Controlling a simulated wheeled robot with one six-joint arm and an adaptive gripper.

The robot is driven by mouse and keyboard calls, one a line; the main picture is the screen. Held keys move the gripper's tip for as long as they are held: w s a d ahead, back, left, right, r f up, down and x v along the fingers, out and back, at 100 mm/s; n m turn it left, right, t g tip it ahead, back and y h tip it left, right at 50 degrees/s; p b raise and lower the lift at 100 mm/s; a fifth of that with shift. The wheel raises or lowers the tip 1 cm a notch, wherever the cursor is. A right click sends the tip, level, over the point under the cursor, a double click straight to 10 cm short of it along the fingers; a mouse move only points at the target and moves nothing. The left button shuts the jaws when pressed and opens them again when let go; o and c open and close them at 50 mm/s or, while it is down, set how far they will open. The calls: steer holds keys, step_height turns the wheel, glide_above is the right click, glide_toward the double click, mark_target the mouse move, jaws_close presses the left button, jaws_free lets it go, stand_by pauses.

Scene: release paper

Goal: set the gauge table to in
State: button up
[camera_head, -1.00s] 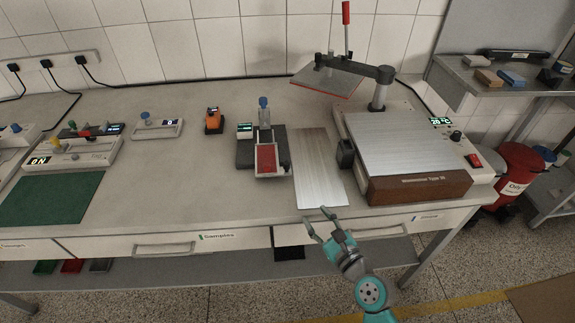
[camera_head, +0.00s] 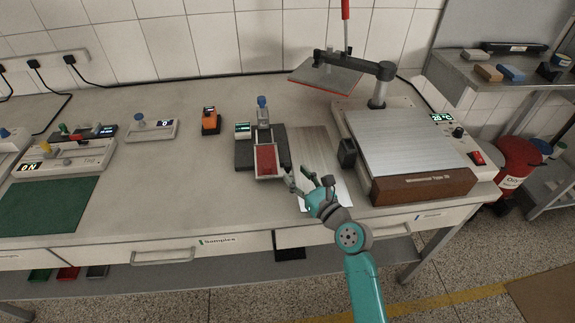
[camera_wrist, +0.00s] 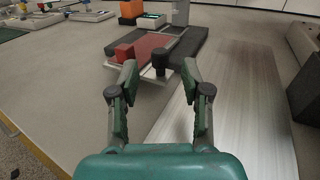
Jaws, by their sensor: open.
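The gauge (camera_head: 277,136) stands mid-bench with a dark base, a blue-topped post and a small green display. Its table (camera_head: 266,160), a red pad in a pale metal frame, sticks out past the front of the base. In the wrist view the table (camera_wrist: 150,48) carries a red block (camera_wrist: 124,52) at its near left. A dark upright knob (camera_wrist: 160,60) stands at its near edge. My gripper (camera_head: 308,180) is open, just in front and right of the table. In the wrist view its fingertips (camera_wrist: 160,78) lie either side of the knob; I cannot tell whether they touch it.
A bare metal plate (camera_head: 318,150) lies right of the gauge, partly under my gripper. Further right is a hot plate (camera_head: 405,145) with a dark block (camera_head: 347,152) beside it. An orange device (camera_head: 210,121) stands left.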

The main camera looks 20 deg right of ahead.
mark_target(290, 168)
steer(key=shift+x, duration=2.6)
jaws_close()
